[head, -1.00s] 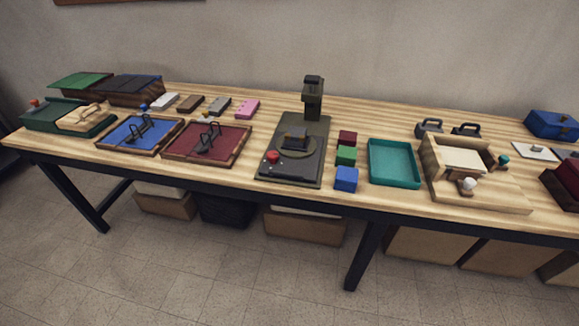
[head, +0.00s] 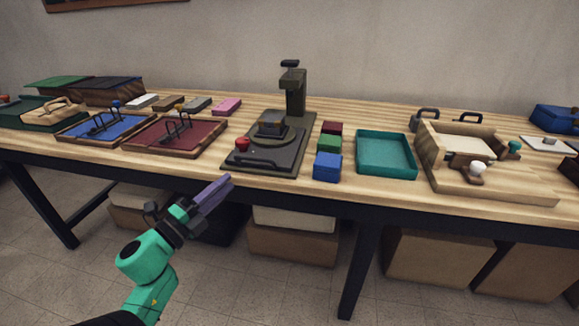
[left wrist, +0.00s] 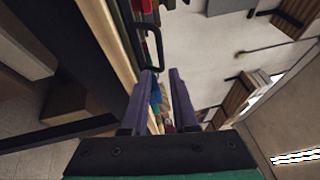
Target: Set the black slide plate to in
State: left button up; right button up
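The black slide plate (head: 262,161) is the dark flat front part of the press on the table, with a low dark bar handle at its front edge. A red knob (head: 242,145) sits at its left, and the press's post (head: 294,92) stands behind. How far it is slid cannot be told. My left gripper (head: 226,183) is in front of the table edge, below and left of the plate, touching nothing. In the left wrist view its two fingers (left wrist: 162,74) are apart and empty; a black looped handle (left wrist: 151,42) shows beyond them. My right gripper is not in view.
Red, green and blue blocks (head: 328,167) and a teal tray (head: 386,157) stand right of the press. A maroon tray (head: 163,136) with a dark handle lies to its left.

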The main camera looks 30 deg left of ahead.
aim_at(253, 158)
pick_arm(q)
jog(key=w, duration=0.4)
jog(key=w+r, duration=0.1)
jog(key=w, duration=0.4)
jog(key=w+r, duration=0.1)
jog(key=w, duration=0.3)
jog(key=shift+w+d+r+p, duration=0.15)
jog(key=shift+w+r+p, duration=0.05)
jog(key=shift+w+p, duration=0.2)
grip_shut()
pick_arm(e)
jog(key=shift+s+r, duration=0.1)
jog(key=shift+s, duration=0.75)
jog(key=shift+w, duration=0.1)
